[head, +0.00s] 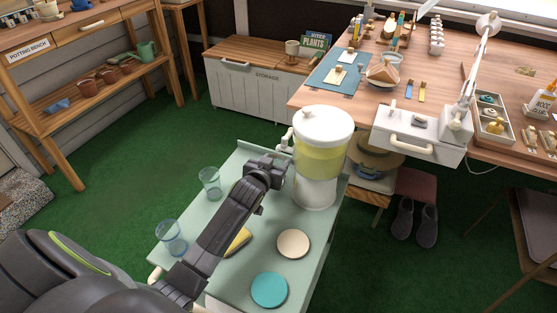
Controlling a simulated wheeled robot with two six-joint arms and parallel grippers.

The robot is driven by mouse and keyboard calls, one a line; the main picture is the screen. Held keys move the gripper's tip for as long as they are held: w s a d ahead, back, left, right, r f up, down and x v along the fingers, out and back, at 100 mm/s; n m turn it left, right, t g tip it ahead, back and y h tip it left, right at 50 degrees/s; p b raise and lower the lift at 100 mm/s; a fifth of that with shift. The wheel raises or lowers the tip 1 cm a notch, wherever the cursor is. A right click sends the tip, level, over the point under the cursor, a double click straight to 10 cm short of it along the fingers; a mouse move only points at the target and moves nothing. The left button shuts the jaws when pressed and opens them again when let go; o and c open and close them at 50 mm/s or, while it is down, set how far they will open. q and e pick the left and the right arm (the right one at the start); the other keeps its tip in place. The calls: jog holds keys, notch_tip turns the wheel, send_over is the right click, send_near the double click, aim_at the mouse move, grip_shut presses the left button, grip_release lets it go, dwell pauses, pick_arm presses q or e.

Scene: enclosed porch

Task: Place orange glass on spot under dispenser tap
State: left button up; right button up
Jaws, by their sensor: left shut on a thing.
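The dispenser (321,157) is a clear tank of yellow drink with a white lid and a white base, standing upright at the back right of a pale green cart (215,222). A small pale part that looks like its tap (287,138) shows at its left side. My left gripper (273,169) is just left of the dispenser, over the cart, pointing away from me. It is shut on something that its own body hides. I see no orange glass anywhere; the spot under the tap is also hidden. My right gripper is not in view.
On the cart stand a greenish clear glass (210,183) and a bluish one (171,237), left of my arm. A yellow cloth or sponge (238,241), a cream disc (294,243) and a teal disc (269,289) lie nearer. A cluttered workbench (440,60) stands behind right.

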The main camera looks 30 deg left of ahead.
aim_at(278, 160)
pick_arm(q)
jog(key=w, duration=0.3)
jog(key=shift+a+r, duration=0.1)
jog(key=shift+a, duration=0.05)
jog(key=shift+f+b, duration=0.35)
jog(key=shift+f, duration=0.35)
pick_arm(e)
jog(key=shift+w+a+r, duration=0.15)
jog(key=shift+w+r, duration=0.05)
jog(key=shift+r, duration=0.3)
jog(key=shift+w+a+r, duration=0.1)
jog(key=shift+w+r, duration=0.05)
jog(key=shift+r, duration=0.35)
pick_arm(q)
jog(key=o, duration=1)
jog(key=shift+f, duration=0.1)
jog(key=shift+o, duration=0.2)
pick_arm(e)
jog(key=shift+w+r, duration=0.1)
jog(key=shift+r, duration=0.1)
